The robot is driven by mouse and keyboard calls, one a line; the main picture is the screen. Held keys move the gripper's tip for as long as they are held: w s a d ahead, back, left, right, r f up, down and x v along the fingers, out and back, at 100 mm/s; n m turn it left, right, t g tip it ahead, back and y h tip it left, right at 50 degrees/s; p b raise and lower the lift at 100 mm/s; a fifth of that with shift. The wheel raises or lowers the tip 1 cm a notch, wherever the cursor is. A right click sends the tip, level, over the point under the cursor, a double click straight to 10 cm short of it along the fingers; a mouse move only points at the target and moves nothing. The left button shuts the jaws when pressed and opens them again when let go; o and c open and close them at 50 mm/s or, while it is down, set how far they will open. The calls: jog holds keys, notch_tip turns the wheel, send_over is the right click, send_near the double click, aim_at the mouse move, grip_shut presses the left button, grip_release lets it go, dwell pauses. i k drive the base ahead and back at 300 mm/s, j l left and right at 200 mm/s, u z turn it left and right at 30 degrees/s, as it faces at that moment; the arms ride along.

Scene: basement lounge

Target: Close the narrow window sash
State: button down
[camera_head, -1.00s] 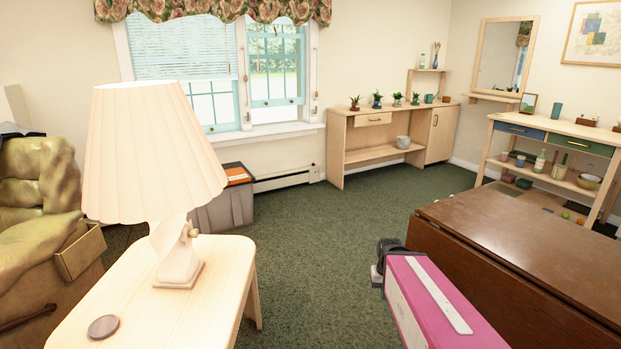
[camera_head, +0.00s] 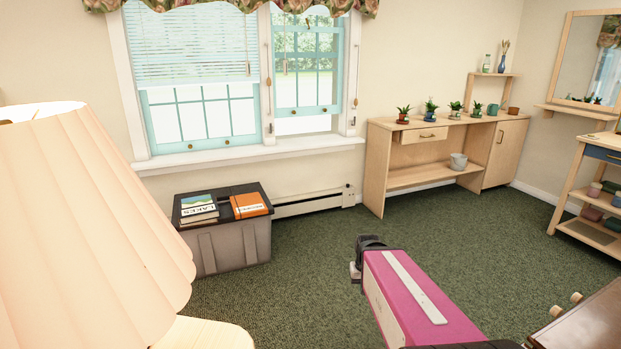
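The narrow window sash (camera_head: 306,68) is the right, slimmer one of two pale teal sashes in the far wall. Its bottom rail (camera_head: 307,111) hangs above the white sill (camera_head: 300,145), with a bright open gap beneath it. The wide sash (camera_head: 203,117) to its left is down at the sill, behind a lowered blind. My magenta arm reaches in from the bottom of the view. The dark end of my arm, with my gripper (camera_head: 362,262), is low over the carpet, well short of the window. Its fingers cannot be made out.
A large pleated lamp (camera_head: 90,220) stands close at left on a pale table (camera_head: 205,335). A grey storage box (camera_head: 232,243) with books sits below the window, beside a baseboard heater (camera_head: 310,202). A wooden cabinet (camera_head: 375,160) with plants stands right of the window. Green carpet between is clear.

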aim_at(282, 113)
jog(key=i, duration=1.9)
